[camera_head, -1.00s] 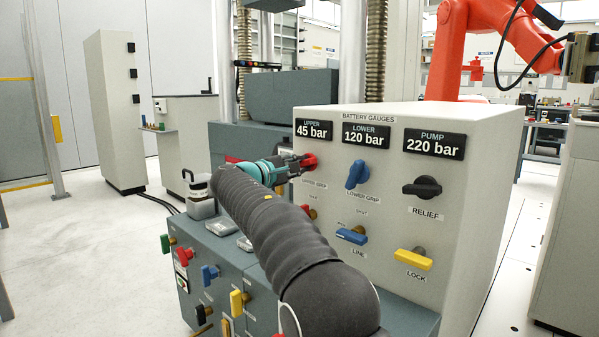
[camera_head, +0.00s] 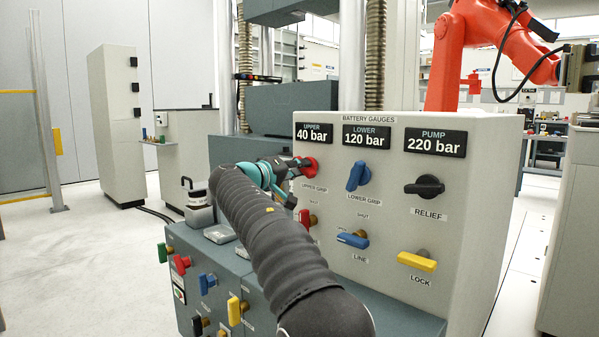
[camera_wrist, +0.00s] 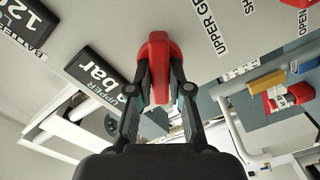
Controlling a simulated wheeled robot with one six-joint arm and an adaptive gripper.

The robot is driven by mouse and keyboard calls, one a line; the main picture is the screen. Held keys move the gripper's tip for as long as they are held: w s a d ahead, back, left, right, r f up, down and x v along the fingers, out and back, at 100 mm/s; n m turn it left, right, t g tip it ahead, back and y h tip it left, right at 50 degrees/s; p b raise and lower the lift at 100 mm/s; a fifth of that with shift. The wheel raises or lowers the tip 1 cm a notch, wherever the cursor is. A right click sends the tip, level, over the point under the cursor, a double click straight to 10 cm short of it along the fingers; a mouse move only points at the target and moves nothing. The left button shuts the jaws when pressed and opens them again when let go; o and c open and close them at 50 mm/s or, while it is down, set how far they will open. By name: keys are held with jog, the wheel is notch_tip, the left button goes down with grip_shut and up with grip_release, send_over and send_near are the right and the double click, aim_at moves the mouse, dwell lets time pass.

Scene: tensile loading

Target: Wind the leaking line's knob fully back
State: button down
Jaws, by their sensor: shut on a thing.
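The battery gauges panel (camera_head: 400,285) shows UPPER 40 bar (camera_head: 312,134), LOWER 120 bar (camera_head: 366,138) and PUMP 220 bar (camera_head: 435,142). The red upper grip knob (camera_head: 311,165) is on the panel below the UPPER display. My gripper (camera_head: 296,168) is shut on this red knob. In the wrist view the two fingers (camera_wrist: 158,95) close on both sides of the red knob (camera_wrist: 158,60). The blue lower grip knob (camera_head: 358,175) and black relief knob (camera_head: 424,187) stand to the right, untouched.
Below are a red lever (camera_head: 307,219), a blue line lever (camera_head: 353,240) and a yellow lock lever (camera_head: 417,262). The grey lower bench carries several coloured handles, such as a yellow one (camera_head: 235,311). An orange robot arm (camera_head: 500,45) stands behind the panel.

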jog(key=m, duration=1.1)
jog(key=shift+f, duration=0.1)
jog(key=shift+m, duration=0.3)
dwell(0.3)
jog(key=c, duration=1.1)
grip_release()
jog(key=v, duration=1.2)
